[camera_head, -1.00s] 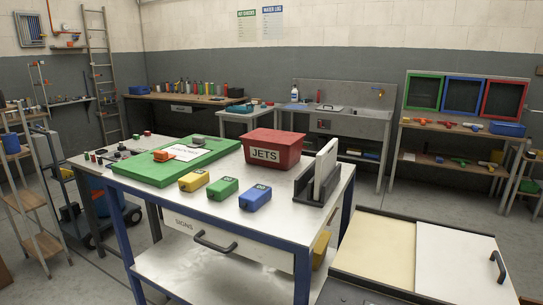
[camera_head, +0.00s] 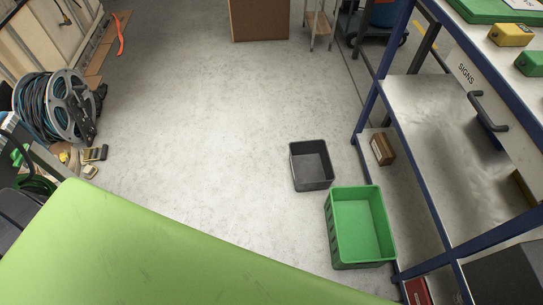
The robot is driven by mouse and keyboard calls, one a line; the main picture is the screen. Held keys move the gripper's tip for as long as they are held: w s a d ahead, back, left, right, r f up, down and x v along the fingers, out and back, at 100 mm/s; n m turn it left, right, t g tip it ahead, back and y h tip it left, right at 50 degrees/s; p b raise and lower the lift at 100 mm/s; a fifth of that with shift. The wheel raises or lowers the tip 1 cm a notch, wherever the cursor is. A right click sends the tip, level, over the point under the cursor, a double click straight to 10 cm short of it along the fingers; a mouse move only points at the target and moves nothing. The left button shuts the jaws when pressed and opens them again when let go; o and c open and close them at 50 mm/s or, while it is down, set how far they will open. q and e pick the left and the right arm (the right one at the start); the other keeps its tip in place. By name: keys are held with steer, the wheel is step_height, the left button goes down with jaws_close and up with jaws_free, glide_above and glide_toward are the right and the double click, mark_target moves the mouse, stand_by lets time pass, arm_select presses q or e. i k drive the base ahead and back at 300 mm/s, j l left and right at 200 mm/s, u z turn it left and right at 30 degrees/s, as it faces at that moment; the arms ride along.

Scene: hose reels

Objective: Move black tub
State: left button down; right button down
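The black tub (camera_head: 312,172) stands upright on the concrete floor, right of the middle in the head view. It looks open at the top and empty. A green crate (camera_head: 360,228) stands just in front of it and to the right, close to its near right corner; I cannot tell if they touch. Neither of my grippers shows in the head view.
A blue-framed table with a metal lower shelf (camera_head: 445,150) stands at the right. A green surface (camera_head: 150,260) fills the near left. A cable reel (camera_head: 60,105) stands at the left. A brown box (camera_head: 259,20) is at the back. The middle floor is clear.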

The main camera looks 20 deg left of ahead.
mark_target(312, 169)
steer(key=u, duration=0.2)
steer(key=i+j+z, duration=0.65)
steer(key=j, duration=0.2)
steer(key=j+z, duration=0.2)
steer(key=i+j+z, duration=0.1)
steer(key=j+z, duration=0.15)
steer(key=j, duration=0.25)
